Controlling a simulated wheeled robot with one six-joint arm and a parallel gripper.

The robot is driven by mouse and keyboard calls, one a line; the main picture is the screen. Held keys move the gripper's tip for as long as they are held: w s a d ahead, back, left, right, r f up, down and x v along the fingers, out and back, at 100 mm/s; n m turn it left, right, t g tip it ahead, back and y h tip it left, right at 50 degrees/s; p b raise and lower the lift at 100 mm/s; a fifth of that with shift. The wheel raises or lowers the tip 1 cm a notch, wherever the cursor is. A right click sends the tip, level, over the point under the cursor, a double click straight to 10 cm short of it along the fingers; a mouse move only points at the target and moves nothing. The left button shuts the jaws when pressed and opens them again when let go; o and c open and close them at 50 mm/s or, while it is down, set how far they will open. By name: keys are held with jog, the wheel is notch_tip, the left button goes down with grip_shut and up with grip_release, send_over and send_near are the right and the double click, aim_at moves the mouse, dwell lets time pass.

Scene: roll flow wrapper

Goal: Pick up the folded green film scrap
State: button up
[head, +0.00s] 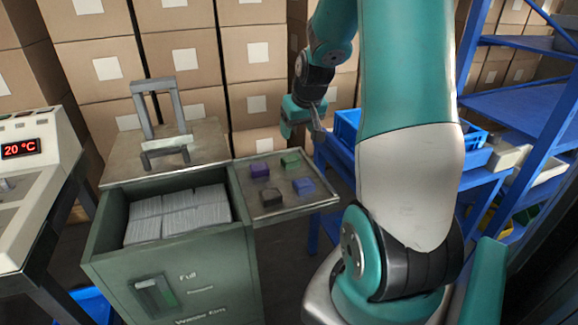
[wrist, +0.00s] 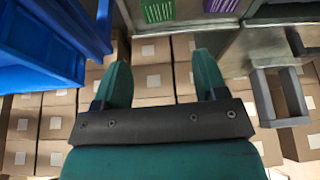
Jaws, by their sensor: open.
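The folded green film scrap (head: 291,160) is a small green block with ridges, lying at the back right of a small grey side tray (head: 322,202). In the wrist view the green scrap (wrist: 157,10) is at the top edge, partly cut off, beyond my fingertips. My gripper (head: 304,132) is above and behind the tray, apart from the scrap. In the wrist view my gripper (wrist: 162,66) is open, with nothing between its two teal fingers.
Purple (head: 260,169), blue (head: 303,186) and dark brown (head: 271,197) scraps share the tray. A green bin (head: 205,270) with white stacks adjoins it on the left. A blue rack (head: 520,115) stands at right; cartons (head: 255,55) fill the back.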

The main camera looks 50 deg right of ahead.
aim_at(290, 159)
jog(key=b+x, duration=0.1)
jog(key=x, duration=1.1)
jog(key=shift+s+f, duration=0.1)
jog(key=shift+f, duration=0.2)
jog(key=c, duration=0.7)
jog(key=shift+r, duration=0.1)
